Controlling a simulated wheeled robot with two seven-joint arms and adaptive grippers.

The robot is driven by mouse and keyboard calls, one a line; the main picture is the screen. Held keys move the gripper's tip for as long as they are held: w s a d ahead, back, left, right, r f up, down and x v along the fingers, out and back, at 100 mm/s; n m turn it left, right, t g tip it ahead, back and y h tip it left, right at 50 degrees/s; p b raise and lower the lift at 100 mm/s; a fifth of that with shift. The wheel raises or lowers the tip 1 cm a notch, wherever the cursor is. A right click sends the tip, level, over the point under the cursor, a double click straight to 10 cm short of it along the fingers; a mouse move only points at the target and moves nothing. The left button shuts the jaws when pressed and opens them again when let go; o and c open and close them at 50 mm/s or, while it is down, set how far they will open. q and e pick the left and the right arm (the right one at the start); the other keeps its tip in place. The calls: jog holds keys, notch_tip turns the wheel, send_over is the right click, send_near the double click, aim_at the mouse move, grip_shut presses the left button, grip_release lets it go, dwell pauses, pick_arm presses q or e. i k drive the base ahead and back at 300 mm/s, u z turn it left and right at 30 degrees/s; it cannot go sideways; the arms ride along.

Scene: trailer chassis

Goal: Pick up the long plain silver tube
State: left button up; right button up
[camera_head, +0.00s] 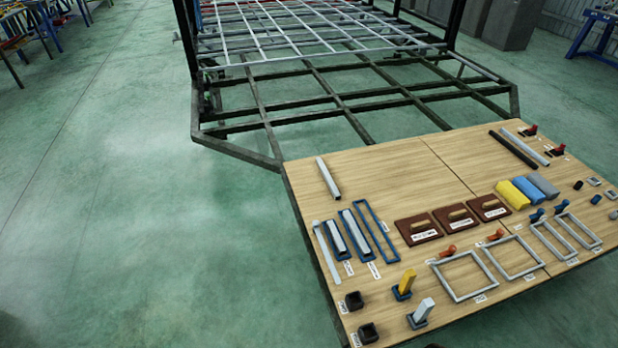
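A silver tube (328,178) lies alone near the far left corner of the wooden table, with bare wood around it. A longer, thin silver strip or tube (326,252) lies along the table's left edge, beside blue frames. Another long silver tube (525,147) lies at the far right, parallel to a black tube (513,150). I cannot tell from the view which of these is the plain one meant. Neither of my grippers shows in the head view.
A dark metal chassis (345,105) stands behind. Green floor (120,200) is clear at left.

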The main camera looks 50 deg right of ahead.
aim_at(333, 189)
jog(key=z, duration=0.05)
jog(key=i, duration=1.7)
jog(key=z, duration=0.45)
